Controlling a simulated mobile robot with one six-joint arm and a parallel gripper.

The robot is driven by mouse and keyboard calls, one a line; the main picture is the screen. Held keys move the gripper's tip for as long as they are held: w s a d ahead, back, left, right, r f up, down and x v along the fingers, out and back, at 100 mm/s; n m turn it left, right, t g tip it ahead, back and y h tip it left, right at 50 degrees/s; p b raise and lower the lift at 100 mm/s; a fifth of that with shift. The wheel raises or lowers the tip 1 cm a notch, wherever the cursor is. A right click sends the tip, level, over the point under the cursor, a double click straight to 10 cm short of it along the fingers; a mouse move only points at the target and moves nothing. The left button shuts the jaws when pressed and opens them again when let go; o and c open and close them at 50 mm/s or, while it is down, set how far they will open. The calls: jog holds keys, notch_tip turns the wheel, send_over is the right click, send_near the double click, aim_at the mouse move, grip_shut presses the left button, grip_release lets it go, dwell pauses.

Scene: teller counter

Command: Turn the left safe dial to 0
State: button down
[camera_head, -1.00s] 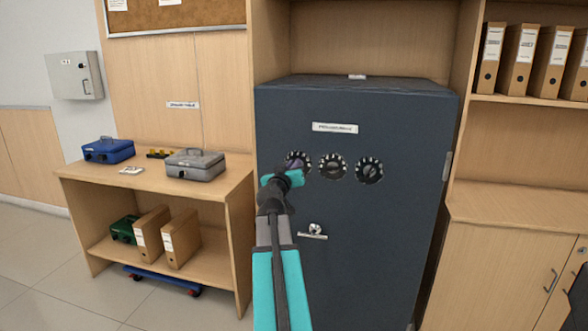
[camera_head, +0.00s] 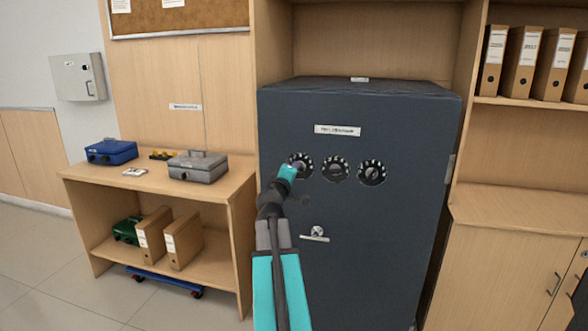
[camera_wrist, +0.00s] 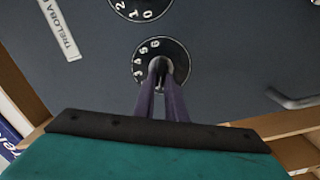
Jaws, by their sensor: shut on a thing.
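The dark blue-grey safe (camera_head: 380,240) stands upright with a row of three round black dials on its door. The left dial (camera_head: 301,162) is partly covered by my gripper (camera_head: 293,168) in the head view. In the wrist view the left dial (camera_wrist: 179,50) shows white numbers 3, 4, 5 and 6 on its visible rim; the rest is hidden. My gripper's two purple fingers (camera_wrist: 161,72) are shut on its central knob. The middle dial (camera_head: 335,169) and right dial (camera_head: 372,173) are free. Part of another dial (camera_wrist: 140,8) shows at the wrist view's top edge.
The safe's handle (camera_head: 315,236) sits below the dials, near my arm. A low wooden shelf unit (camera_head: 235,190) with a grey cash box (camera_head: 198,166) and blue cash box (camera_head: 110,152) stands left. A wooden cabinet (camera_head: 510,265) stands right.

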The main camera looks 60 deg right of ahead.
jog(key=shift+f+n+p, duration=0.15)
jog(key=shift+n+p, duration=0.2)
jog(key=shift+n, duration=0.75)
jog(key=shift+f+n+p, duration=0.15)
jog(key=shift+n+p, duration=0.15)
jog(key=shift+n, duration=0.8)
jog(key=c, duration=1.8)
grip_release()
jog(key=shift+a, duration=0.2)
jog(key=b+v, duration=0.2)
jog(key=v, duration=0.6)
jog(key=shift+b, duration=0.4)
jog(key=shift+s+a+b, duration=0.1)
jog(key=shift+a+b, duration=0.2)
jog(key=shift+b, duration=0.85)
